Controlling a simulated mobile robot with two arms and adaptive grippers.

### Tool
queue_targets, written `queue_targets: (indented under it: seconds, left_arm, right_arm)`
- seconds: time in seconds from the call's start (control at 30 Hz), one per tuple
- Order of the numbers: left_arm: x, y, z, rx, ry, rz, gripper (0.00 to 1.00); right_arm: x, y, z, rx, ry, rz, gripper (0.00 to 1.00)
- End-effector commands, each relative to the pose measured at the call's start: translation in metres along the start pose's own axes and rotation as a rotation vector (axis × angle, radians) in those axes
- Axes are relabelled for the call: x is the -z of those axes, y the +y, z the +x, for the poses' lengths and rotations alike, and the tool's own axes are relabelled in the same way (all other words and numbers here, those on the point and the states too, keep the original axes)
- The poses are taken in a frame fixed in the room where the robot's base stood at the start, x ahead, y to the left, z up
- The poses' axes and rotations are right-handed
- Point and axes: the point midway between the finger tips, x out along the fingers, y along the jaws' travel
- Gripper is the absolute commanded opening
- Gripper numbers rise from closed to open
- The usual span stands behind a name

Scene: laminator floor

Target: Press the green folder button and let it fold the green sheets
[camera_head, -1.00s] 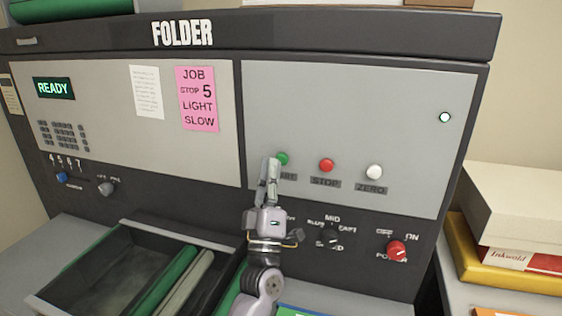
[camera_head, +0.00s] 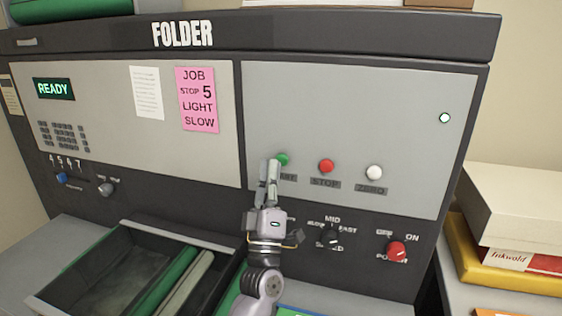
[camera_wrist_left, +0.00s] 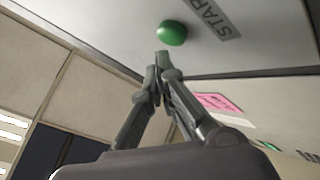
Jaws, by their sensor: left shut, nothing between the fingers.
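The folder (camera_head: 340,105) fills the head view, and its display (camera_head: 54,89) reads READY. The green button (camera_head: 282,159) is on its right panel, above a partly covered label. In the left wrist view the green button (camera_wrist_left: 172,33) sits just beyond the fingertips, next to the START label (camera_wrist_left: 212,18). My left gripper (camera_head: 267,164) is shut and empty, pointing up with its tips just below and left of the button. It also shows in the left wrist view (camera_wrist_left: 162,62); I cannot tell whether it touches the button. My right gripper is not in view.
The red STOP button (camera_head: 326,166) and white ZERO button (camera_head: 374,172) are to the right. Below are a speed knob (camera_head: 331,238) and red power knob (camera_head: 396,251). A dark tray with green rollers (camera_head: 122,226) is at lower left. Boxes (camera_head: 515,215) stand at right.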

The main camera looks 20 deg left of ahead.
Motion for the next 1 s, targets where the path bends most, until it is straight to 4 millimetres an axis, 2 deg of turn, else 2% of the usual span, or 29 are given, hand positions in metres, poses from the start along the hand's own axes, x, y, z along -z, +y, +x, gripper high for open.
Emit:
queue_targets:
  seconds: [1.0]
  left_arm:
    - [-0.0059, -0.006, 0.0079, 0.0, 0.0, 0.0, 0.0]
  right_arm:
    - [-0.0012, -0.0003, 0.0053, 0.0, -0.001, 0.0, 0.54]
